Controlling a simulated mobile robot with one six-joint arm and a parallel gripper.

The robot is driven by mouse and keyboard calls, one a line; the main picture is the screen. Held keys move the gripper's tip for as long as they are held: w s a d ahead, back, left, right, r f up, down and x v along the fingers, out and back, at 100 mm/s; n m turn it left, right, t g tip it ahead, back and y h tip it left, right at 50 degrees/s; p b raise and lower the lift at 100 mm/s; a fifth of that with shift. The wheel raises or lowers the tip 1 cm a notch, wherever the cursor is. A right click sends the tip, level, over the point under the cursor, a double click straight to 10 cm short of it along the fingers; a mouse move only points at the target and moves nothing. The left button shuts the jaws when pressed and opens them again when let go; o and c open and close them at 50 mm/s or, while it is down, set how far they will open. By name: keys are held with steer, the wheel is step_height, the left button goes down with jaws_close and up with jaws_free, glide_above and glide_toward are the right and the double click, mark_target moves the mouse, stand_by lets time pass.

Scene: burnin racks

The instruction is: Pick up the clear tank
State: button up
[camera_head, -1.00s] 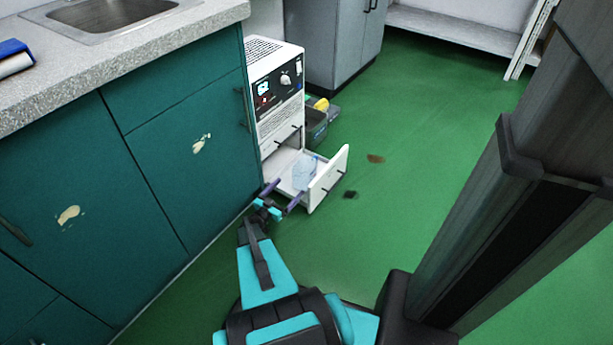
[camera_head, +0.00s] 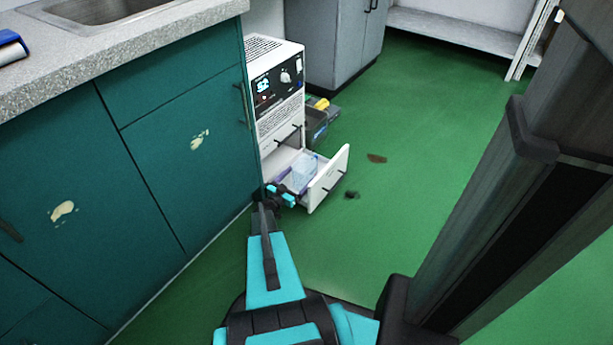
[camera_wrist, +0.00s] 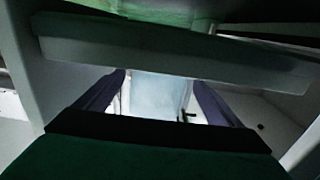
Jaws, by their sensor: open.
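The clear tank (camera_head: 306,168) is a pale bluish see-through box inside the open lower drawer (camera_head: 329,179) of a white cabinet unit. In the wrist view the tank (camera_wrist: 158,92) shows as a pale block between my two dark purple fingers. My gripper (camera_head: 291,177) reaches down into the drawer at its near left side. In the wrist view my gripper (camera_wrist: 160,95) is open, with one finger on each side of the tank. I cannot tell whether the fingers touch it. The tank's lower part is hidden by my gripper's dark body.
A dark bin (camera_head: 316,122) sits behind the drawer. Dark patches (camera_head: 376,158) mark the green floor, which is clear to the right.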

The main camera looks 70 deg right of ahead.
mark_target(312, 164)
stand_by(0.3)
steer(key=shift+b+x, duration=1.35)
steer(key=shift+x, duration=0.7)
steer(key=shift+s+d, duration=0.3)
steer(key=shift+d, duration=0.2)
steer(key=shift+c, duration=0.2)
steer(key=c, duration=1.2)
steer(key=shift+c, duration=0.2)
steer(key=shift+r, duration=0.2)
step_height(312, 164, up, 10)
steer(key=p, duration=0.4)
steer(key=shift+f, duration=0.25)
